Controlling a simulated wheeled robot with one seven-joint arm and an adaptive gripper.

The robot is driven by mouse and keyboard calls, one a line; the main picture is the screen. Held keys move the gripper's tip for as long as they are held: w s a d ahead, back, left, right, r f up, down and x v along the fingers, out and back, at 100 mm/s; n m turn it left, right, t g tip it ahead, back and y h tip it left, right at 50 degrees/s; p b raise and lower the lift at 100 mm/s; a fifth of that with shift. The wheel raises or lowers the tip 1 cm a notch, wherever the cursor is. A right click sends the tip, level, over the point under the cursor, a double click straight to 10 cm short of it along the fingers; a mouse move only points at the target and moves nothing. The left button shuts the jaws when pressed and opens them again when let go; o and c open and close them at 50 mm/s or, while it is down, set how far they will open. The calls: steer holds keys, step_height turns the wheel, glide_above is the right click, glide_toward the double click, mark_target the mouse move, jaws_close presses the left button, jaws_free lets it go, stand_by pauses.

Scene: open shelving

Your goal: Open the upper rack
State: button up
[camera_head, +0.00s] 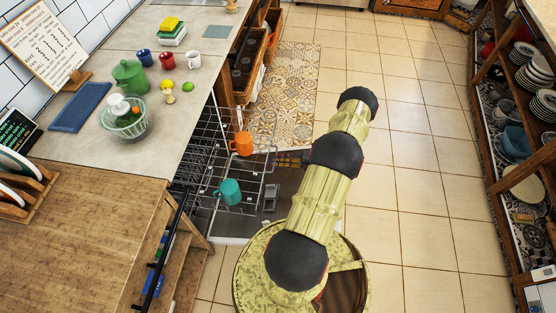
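An open dishwasher stands under the counter, with its dark door (233,226) folded down. Wire racks (262,180) show in it and reach out past the counter edge. An orange mug (241,144) and a teal mug (229,191) sit on the wires. The wires overlap from above, so I cannot clearly separate the upper rack from the lower one. Part of the racks is hidden under the counter. My arm rises in front, to the right of the dishwasher, and does not appear to touch it. My gripper does not show.
The grey counter (185,100) holds a green pot (130,76), a bowl (125,118), mugs and fruit. A wooden counter (75,240) is at lower left. An open wooden drawer (250,62) lies beyond the dishwasher. Tiled floor (420,180) is clear up to the right shelving (515,150).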

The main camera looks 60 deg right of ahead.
steer(key=v, duration=1.2)
stand_by(0.4)
